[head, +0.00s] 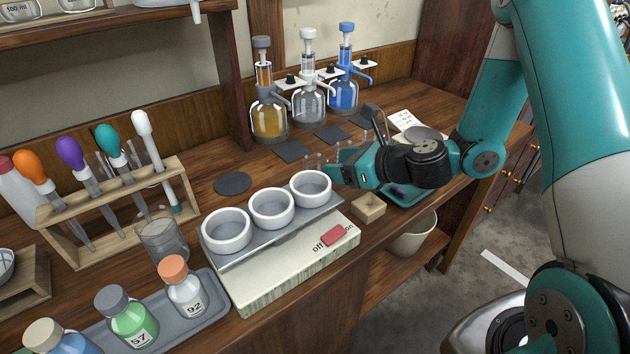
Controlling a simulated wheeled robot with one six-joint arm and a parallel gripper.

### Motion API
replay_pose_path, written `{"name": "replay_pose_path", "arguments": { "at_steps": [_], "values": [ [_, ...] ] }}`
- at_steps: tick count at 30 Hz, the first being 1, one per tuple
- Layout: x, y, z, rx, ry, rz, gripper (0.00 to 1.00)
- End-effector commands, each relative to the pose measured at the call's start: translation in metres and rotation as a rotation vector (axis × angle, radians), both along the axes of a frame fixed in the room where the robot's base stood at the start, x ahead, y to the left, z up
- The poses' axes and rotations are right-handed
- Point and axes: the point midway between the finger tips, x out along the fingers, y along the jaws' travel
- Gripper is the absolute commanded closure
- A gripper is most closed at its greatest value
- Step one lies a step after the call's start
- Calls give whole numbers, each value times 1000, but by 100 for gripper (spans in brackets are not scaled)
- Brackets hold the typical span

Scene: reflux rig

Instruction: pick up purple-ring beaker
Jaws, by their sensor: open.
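My gripper (336,172) is open, above the bench just behind the right end of the white cup row. Faint clear glass shapes (314,160) show by its fingertips; I cannot tell whether they are a beaker or touch the fingers. No purple ring is clearly visible on any beaker. A clear glass beaker (162,241) stands at the left, between the dropper rack and the bottle tray, well away from my gripper. A small purplish patch (399,190) shows on a teal tray (410,199) beneath my wrist, mostly hidden by my arm.
A heater with an off/on switch (334,236) carries three white cups (271,222). A small wooden block (368,208) sits right of it. Pump bottles (308,104) stand at the back. A wooden dropper rack (62,240) and a grey bottle tray (214,312) occupy the left.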

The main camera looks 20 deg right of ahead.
Motion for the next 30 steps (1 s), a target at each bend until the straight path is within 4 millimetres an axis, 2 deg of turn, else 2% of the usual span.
{"name": "replay_pose_path", "arguments": {
  "at_steps": [8,16,25,26,30],
  "values": [
    [18,14,-9,-1,1,2,39],
    [46,35,-25,-2,0,3,39],
    [52,38,-30,-1,1,-1,39],
    [52,38,-30,-2,0,-1,41],
    [52,38,-30,-2,0,-1,71]
  ]
}}
